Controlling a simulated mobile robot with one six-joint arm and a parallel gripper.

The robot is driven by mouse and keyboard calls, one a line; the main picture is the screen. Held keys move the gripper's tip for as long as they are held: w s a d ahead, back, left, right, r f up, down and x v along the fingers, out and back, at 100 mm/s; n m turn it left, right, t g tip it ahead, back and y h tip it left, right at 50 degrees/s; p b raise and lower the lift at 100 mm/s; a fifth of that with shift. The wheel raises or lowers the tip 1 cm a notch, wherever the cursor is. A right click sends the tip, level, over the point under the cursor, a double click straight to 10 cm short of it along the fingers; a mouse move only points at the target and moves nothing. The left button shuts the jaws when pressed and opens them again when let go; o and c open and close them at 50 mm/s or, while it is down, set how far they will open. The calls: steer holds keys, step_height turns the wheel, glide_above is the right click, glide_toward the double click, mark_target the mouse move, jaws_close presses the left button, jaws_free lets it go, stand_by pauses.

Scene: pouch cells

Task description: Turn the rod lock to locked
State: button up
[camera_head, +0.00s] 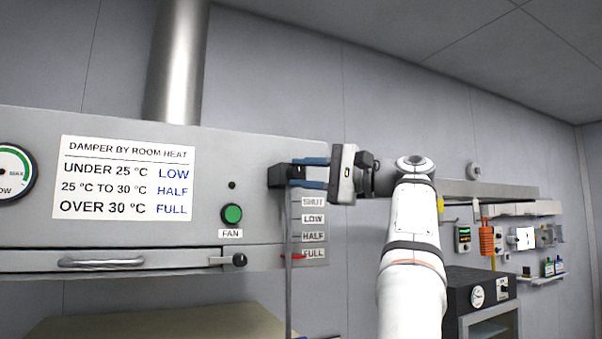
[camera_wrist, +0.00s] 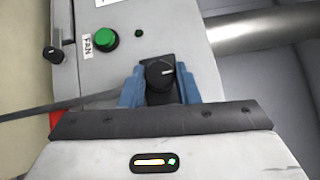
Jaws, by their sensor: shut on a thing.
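The rod lock (camera_head: 277,178) is a dark block at the right end of the grey hood, above the damper scale. In the wrist view its round black knob (camera_wrist: 158,75) carries a white line pointing right. My gripper (camera_head: 300,174) reaches in from the right with its blue fingers on the lock. In the wrist view the fingers (camera_wrist: 160,86) stand on both sides of the knob, shut on it. The thin grey rod (camera_head: 289,225) hangs down from the lock. A red pointer (camera_head: 293,257) sits by the FULL label. No lock markings are readable.
The hood front (camera_head: 250,150) has a green FAN button (camera_head: 232,213), a small black knob (camera_head: 240,260) and a drawer handle (camera_head: 100,263). The scale labels (camera_head: 313,228) lie just below my gripper. A dark oven (camera_head: 480,295) and wall-hung tools are to the right.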

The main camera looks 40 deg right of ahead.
steer(key=o, duration=1)
steer(key=shift+a, duration=0.15)
steer(key=shift+s, duration=0.1)
steer(key=v, duration=0.7)
steer(key=shift+s+d, duration=0.25)
steer(key=shift+d, duration=0.05)
